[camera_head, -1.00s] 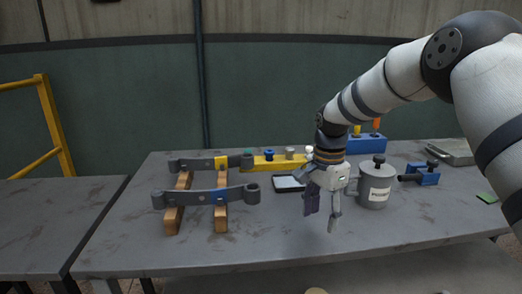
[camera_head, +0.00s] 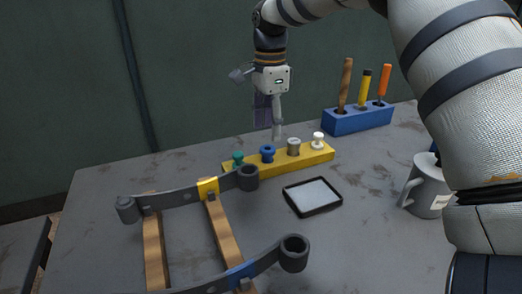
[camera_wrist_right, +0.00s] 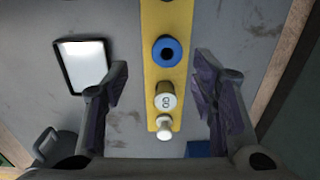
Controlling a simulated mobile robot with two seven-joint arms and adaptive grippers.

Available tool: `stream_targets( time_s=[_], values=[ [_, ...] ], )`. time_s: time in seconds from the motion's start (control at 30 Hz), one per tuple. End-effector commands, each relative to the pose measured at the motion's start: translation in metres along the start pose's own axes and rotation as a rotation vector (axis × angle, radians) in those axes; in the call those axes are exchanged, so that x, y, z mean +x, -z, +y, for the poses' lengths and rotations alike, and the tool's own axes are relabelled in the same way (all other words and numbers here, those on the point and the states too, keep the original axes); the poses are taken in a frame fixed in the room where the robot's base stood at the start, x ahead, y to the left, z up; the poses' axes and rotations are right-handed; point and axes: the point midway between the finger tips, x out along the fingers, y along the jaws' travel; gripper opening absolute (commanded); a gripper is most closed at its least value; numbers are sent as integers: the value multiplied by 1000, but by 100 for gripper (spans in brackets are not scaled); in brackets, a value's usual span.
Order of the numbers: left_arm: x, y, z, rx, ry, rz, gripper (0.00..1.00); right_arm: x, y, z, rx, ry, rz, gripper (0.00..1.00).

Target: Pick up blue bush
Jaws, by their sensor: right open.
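The blue bush (camera_head: 268,153) stands in a yellow holder (camera_head: 236,171), between a green piece (camera_head: 238,158) and a grey bush (camera_head: 293,146). In the right wrist view the blue bush (camera_wrist_right: 167,51) is a round ring with a dark hole, near the top of the picture. My right gripper (camera_head: 269,132) points down above the holder, open and empty. In the right wrist view its fingers (camera_wrist_right: 165,95) are spread on both sides of the yellow strip, with the grey bush (camera_wrist_right: 165,97) between them. My left gripper is not in view.
A white-topped piece (camera_head: 318,140) stands at the holder's right end. A black-rimmed tray (camera_head: 289,199) lies in front. Two grey spring arms (camera_head: 178,198) rest on wooden bars at left. A blue tool block (camera_head: 358,121) and a grey mug (camera_head: 427,185) are at right.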

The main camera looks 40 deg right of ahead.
Motion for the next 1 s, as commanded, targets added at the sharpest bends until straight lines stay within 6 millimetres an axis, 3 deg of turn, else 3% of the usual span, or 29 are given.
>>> stream_targets(
  time_s=[0.4, 0.67, 0.7, 0.9, 1.0],
  values=[
    [7, -3, 0, 0, 1, -16, 29, 70, 2, -7, -1, -2, -1, 52],
    [6, -3, 0, 0, 1, -15, 29, 76, 2, -7, -1, 3, -1, 52],
    [6, -3, 0, 0, 1, -15, 29, 76, 2, -7, -1, 2, -1, 50],
    [6, -3, 0, 0, 1, -15, 29, 76, 2, -7, -1, 2, 0, 8],
    [6, -3, 0, 0, 1, -15, 29, 76, 2, -7, -1, 2, 0, 7]
  ],
)
